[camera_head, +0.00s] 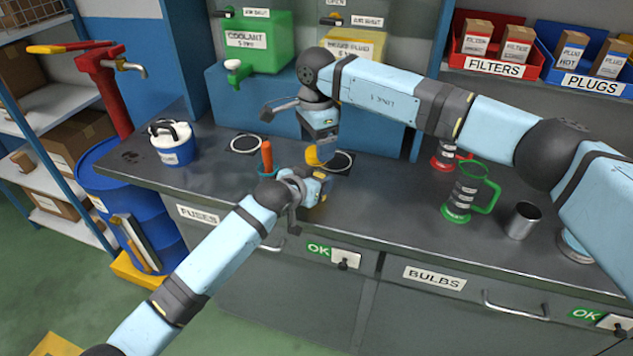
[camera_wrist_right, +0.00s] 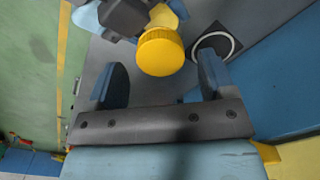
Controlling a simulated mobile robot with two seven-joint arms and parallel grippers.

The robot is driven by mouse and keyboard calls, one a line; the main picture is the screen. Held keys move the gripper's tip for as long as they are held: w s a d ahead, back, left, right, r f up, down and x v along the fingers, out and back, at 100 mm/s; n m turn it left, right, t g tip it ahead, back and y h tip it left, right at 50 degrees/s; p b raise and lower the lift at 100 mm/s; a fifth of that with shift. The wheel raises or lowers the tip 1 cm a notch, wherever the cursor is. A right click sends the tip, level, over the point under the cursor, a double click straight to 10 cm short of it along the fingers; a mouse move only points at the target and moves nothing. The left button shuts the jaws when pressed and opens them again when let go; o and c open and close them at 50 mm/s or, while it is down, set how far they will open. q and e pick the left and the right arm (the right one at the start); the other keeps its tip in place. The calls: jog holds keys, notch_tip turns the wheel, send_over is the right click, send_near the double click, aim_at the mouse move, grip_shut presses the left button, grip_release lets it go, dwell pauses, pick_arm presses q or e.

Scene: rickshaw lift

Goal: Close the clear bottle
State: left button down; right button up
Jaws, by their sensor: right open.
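The clear bottle (camera_head: 313,191) is mostly hidden by my left gripper (camera_head: 306,187), whose fingers sit around its body above the front part of the counter. A yellow cap (camera_head: 313,156) shows at the bottle's top. In the right wrist view the yellow cap (camera_wrist_right: 161,52) lies just beyond and between my right fingertips, apart from both. My right gripper (camera_wrist_right: 160,78) is open and empty; in the head view it hangs above the cap. Whether the cap is seated cannot be told.
A blue-and-white canister (camera_head: 175,148) stands at the counter's left. A teal holder with an orange handle (camera_head: 266,155) is beside my left gripper. A green-handled jug (camera_head: 463,195) and a metal cup (camera_head: 522,220) stand at right. Ring marks (camera_head: 245,144) lie on the counter.

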notch_tip(320, 180, up, 3)
jog(key=shift+f, duration=0.15)
jog(key=o, duration=0.5)
jog(key=shift+c, duration=0.2)
notch_tip(320, 180, up, 12)
pick_arm(q)
jog(key=shift+c, duration=1.3)
grip_release()
jog(key=shift+s, duration=0.1)
jog(key=v, duration=1.3)
jog(key=shift+s+a+r+p, duration=0.15)
jog(key=shift+s+r+p, duration=0.05)
jog(key=shift+p, duration=0.1)
pick_arm(e)
jog(key=shift+r, duration=0.3)
